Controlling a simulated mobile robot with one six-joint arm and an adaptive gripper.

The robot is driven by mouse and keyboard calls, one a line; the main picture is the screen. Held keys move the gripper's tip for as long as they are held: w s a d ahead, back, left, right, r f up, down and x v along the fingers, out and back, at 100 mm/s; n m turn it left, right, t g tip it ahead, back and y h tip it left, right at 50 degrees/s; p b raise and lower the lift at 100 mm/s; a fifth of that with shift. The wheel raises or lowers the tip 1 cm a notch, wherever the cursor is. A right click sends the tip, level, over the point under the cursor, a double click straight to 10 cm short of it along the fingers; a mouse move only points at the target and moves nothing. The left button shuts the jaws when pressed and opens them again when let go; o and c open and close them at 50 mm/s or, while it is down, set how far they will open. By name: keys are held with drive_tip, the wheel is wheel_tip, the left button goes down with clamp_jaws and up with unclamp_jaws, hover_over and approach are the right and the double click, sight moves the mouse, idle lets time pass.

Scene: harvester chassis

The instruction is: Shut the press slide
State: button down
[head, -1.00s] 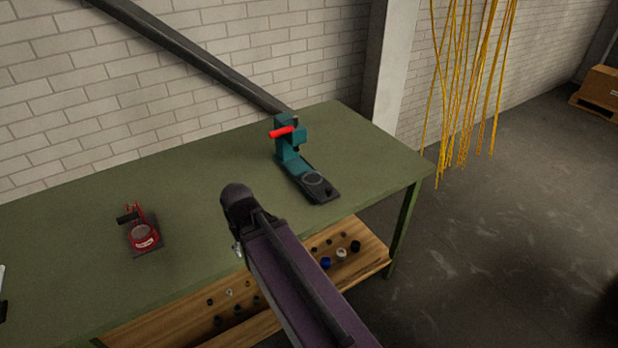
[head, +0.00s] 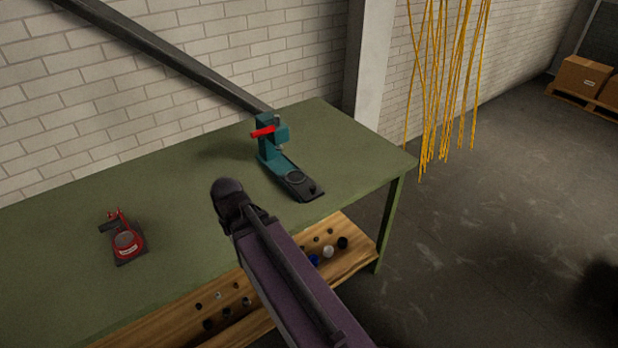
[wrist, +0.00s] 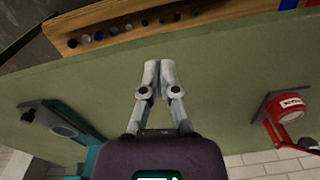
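The teal press (head: 267,148) with a red lever (head: 263,132) stands on the green workbench (head: 175,190), near its far right part. Its dark slide (head: 298,185) with a round plate sticks out from the base toward the bench's front edge. My gripper (wrist: 158,68) is above the bench, between the press and a red device, apart from both. Its two fingertips are together and hold nothing. In the head view my arm hides the fingers.
A small red device (head: 125,243) sits at the left of the bench; it also shows in the wrist view (wrist: 288,108). A wooden shelf (head: 340,262) below holds several small round parts. Yellow cables (head: 445,90) hang at the right. Bench surface between the devices is clear.

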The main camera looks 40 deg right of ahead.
drive_tip(key=w+d+m+y, duration=0.1)
drive_tip(key=w+d+m, duration=0.65)
drive_tip(key=d, duration=0.25)
drive_tip(key=m+t+y+p, duration=0.1)
drive_tip(key=m+t, duration=0.3)
drive_tip(key=m, duration=1.7)
approach(308, 179)
drive_tip(key=s+d+r, duration=0.2)
drive_tip(key=s+d, duration=0.1)
drive_tip(key=s, duration=0.1)
drive_tip(key=shift+a+r+n, duration=0.2)
drive_tip(key=shift+r+n, duration=0.05)
drive_tip(key=shift+f, duration=0.15)
drive_tip(key=b+x, duration=0.9)
drive_tip(key=x, duration=0.1)
drive_tip(key=shift+s+f+b, duration=0.1)
drive_tip(key=shift+b, duration=0.2)
drive_tip(key=shift+w+a+r, duration=0.1)
drive_tip(key=shift+w+a, duration=0.4)
drive_tip(key=shift+w, duration=0.4)
drive_tip(key=shift+w+a+r, duration=0.1)
drive_tip(key=shift+w+a, duration=0.4)
drive_tip(key=shift+w, duration=0.35)
